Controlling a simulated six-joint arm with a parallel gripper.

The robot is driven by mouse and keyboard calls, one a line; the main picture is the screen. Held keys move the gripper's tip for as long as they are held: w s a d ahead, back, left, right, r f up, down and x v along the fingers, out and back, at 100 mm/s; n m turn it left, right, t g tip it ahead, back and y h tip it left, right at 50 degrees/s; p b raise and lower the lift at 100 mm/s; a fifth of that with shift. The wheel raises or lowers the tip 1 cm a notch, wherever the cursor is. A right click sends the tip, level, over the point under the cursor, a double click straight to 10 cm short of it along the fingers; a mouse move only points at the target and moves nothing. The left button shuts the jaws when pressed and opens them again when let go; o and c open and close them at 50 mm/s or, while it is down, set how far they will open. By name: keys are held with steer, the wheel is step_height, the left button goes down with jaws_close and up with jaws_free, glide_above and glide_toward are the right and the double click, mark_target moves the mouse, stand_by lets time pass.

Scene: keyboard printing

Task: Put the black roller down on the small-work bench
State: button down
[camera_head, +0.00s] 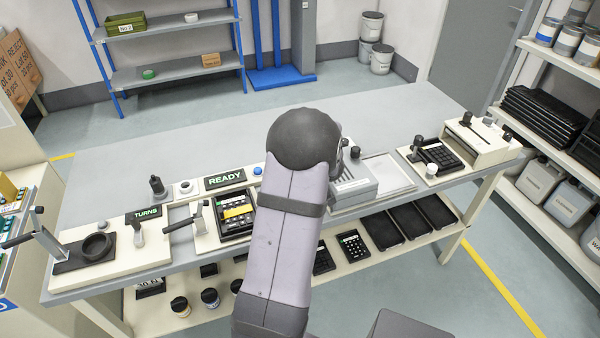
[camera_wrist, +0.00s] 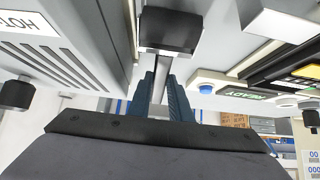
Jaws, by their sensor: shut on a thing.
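In the wrist view my gripper's blue fingers (camera_wrist: 166,98) are shut around a thin pale stem. A black roller (camera_wrist: 172,30) shows as a dark block at the end of that stem, just beyond the fingertips. In the head view my arm hides the gripper and the roller. A long grey bench (camera_head: 120,190) with several tools on it runs across the head view, and my arm reaches over its middle. I cannot tell whether the roller touches the bench top.
A READY sign (camera_head: 225,179) and a blue button (camera_head: 258,171) stand left of my arm. A grey vented machine (camera_head: 352,185) stands close on its right. A black-keyed pad (camera_head: 437,157) lies at the right. The bench's rear strip is clear.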

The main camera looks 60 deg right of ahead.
steer(key=shift+f, duration=0.4)
steer(key=shift+a+f, duration=0.15)
steer(key=shift+f, duration=0.2)
steer(key=c, duration=1.6)
jaws_free()
steer(key=shift+r, duration=0.15)
steer(key=shift+r, duration=0.45)
steer(key=shift+p+v, duration=1.55)
steer(key=shift+v, duration=4.5)
steer(key=shift+r, duration=0.1)
